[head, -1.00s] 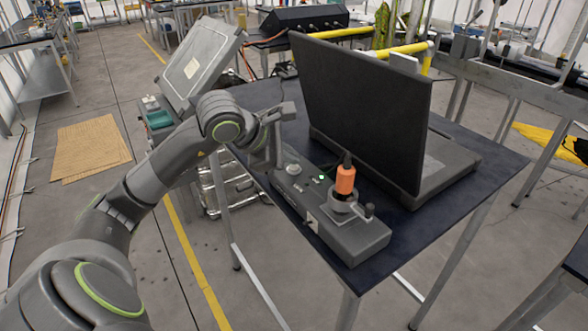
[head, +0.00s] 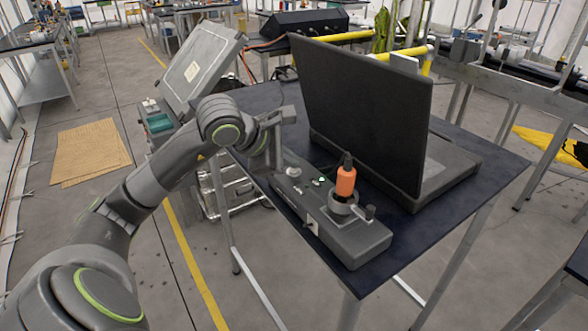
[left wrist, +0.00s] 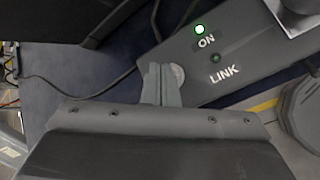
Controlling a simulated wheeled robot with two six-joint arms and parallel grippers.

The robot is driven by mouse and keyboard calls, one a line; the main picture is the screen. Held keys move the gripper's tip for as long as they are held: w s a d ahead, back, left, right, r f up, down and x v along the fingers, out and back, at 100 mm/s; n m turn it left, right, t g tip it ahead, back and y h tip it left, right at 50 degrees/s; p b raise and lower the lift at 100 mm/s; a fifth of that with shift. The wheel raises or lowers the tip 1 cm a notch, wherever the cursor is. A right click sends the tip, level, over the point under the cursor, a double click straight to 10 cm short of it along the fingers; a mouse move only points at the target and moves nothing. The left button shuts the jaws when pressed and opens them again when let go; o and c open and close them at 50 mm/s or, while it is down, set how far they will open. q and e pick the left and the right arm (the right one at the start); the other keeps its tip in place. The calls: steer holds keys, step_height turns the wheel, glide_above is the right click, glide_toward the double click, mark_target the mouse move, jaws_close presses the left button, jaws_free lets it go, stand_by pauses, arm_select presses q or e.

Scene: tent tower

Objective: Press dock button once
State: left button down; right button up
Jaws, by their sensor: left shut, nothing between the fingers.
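The dock (head: 345,240) is a long grey box near the left edge of the dark table. A pale round button (head: 293,171) sits toward its far end. In the left wrist view, a pale disc (left wrist: 178,76), seemingly this button, lies right beside my fingertips; I cannot tell whether they touch. My left gripper (head: 277,165) is shut and empty, pointing down at the dock's far end; its fingers (left wrist: 162,70) show closed together. The ON light (left wrist: 199,29) is lit bright, and the LINK light (left wrist: 215,58) is dim green. My right gripper is not in view.
An orange-bodied plug (head: 345,182) stands upright on the near half of the dock. A large open black laptop (head: 365,110) stands just to the right, on the table (head: 455,215). An open grey case (head: 200,65) is behind my left arm.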

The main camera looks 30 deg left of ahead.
arm_select(q)
steer(key=shift+f, duration=0.2)
stand_by(0.3)
steer(key=shift+r, duration=0.85)
step_height(320, 180, up, 5)
steer(key=shift+p, duration=1.15)
